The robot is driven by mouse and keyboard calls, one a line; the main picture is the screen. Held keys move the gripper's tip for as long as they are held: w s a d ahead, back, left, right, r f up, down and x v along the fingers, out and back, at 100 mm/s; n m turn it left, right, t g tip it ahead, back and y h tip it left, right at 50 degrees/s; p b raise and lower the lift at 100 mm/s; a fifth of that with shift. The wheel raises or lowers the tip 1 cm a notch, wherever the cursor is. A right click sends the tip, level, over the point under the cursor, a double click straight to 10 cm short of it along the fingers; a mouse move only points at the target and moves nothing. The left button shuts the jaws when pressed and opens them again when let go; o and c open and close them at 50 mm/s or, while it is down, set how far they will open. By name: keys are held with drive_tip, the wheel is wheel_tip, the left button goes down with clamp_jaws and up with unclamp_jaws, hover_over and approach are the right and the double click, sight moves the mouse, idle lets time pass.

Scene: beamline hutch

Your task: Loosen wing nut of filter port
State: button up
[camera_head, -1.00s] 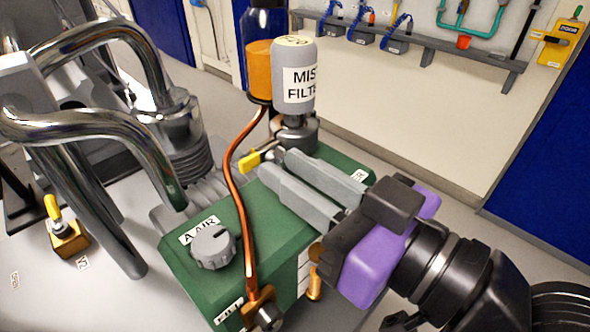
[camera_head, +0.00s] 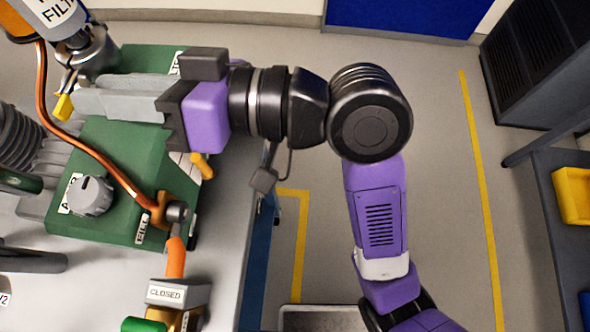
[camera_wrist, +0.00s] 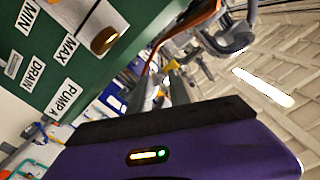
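The mist filter (camera_head: 60,10), a grey canister with a cut-off label, stands at the top left of the head view on a metal port fitting (camera_head: 93,55). A yellow-tipped lever or wing (camera_head: 64,107) shows below that fitting; I cannot tell for sure that it is the wing nut. My gripper (camera_head: 88,92) reaches in from the right over the green pump body (camera_head: 130,165), its long grey fingers beside the fitting. In the wrist view the fingers (camera_wrist: 163,75) stand apart with a gap and nothing visible between them. Contact with the fitting cannot be told.
A copper pipe (camera_head: 88,150) runs close below my fingers to an end fitting. A grey knob (camera_head: 90,195) sits on the pump. A valve block marked CLOSED (camera_head: 178,293) is at the bench front. A yellow bin (camera_head: 573,195) is at right; floor between is clear.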

drive_tip(key=m+p, duration=0.5)
drive_tip(key=shift+s+r, duration=0.1)
drive_tip(key=shift+r, duration=0.25)
drive_tip(key=m+p, duration=0.4)
drive_tip(key=p, duration=0.1)
drive_tip(key=shift+m, duration=0.3)
drive_tip(key=m+p, duration=0.4)
drive_tip(key=shift+r+m, duration=0.15)
drive_tip(key=shift+m, duration=0.25)
drive_tip(key=m+p, duration=0.4)
drive_tip(key=m, duration=0.1)
drive_tip(key=d+b, duration=0.3)
drive_tip(key=d, duration=0.5)
drive_tip(key=d+f+t+h+b, duration=0.4)
drive_tip(key=d+f, duration=0.4)
drive_tip(key=f, duration=0.6)
drive_tip(key=s+d+f+m+t+h+b, duration=0.1)
drive_tip(key=d+f+t+h+b, duration=0.4)
drive_tip(key=f, duration=0.9)
drive_tip(key=d+b, duration=0.2)
drive_tip(key=d, duration=0.1)
drive_tip(key=shift+s+d+m+h, duration=0.2)
drive_tip(key=shift+m+h, duration=0.1)
drive_tip(key=shift+h, duration=0.1)
drive_tip(key=shift+t, duration=0.3)
